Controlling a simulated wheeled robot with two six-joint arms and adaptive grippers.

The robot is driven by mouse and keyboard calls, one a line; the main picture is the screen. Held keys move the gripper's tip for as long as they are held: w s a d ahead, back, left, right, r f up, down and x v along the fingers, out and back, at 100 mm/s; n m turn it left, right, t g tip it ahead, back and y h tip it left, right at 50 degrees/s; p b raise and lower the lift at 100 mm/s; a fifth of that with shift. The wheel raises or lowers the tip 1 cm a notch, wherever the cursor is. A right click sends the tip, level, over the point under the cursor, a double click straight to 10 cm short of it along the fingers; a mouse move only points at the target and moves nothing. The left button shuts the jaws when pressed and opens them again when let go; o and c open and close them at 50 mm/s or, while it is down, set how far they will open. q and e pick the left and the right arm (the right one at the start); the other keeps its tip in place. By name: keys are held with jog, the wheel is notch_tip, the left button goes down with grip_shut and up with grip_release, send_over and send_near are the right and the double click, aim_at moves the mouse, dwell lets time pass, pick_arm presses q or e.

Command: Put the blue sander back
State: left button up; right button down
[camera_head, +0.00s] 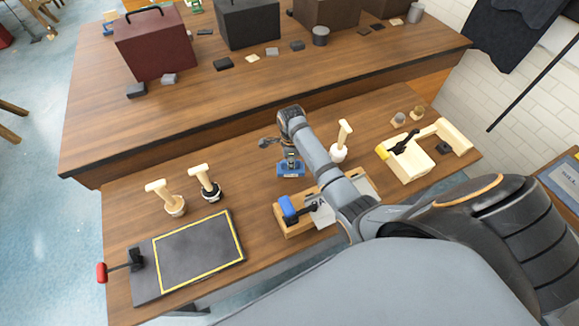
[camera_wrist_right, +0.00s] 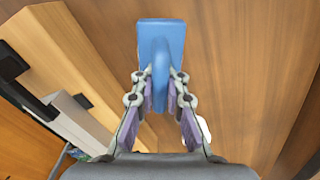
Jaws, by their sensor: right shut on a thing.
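The blue sander (camera_head: 291,169) is near the middle of the front bench in the head view, below my right gripper (camera_head: 289,152). In the right wrist view the blue sander (camera_wrist_right: 162,35) shows as a flat block with a raised handle, and both fingers of my right gripper (camera_wrist_right: 160,88) close on that handle from either side. Whether the sander touches the bench or hangs just above it, I cannot tell. My left gripper is out of view.
A wooden holder with a blue-handled clamp (camera_head: 288,208) stands close in front. A stamp-like tool with a wooden handle (camera_head: 341,142) is to the right. A yellow-edged black board (camera_head: 190,257) lies at the left. The raised back shelf (camera_head: 200,113) bears several boxes.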

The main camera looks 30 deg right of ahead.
jog(key=shift+w+f, duration=0.4)
jog(key=shift+f, duration=0.1)
notch_tip(320, 180, down, 3)
jog(key=shift+f, duration=0.1)
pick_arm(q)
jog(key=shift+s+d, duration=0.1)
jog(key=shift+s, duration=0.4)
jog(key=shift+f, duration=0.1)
pick_arm(e)
jog(key=shift+f, duration=0.2)
jog(key=c, duration=1.4)
grip_release()
jog(key=shift+r, duration=0.2)
pick_arm(q)
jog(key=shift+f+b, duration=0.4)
jog(key=shift+b, duration=0.05)
pick_arm(e)
notch_tip(320, 180, up, 12)
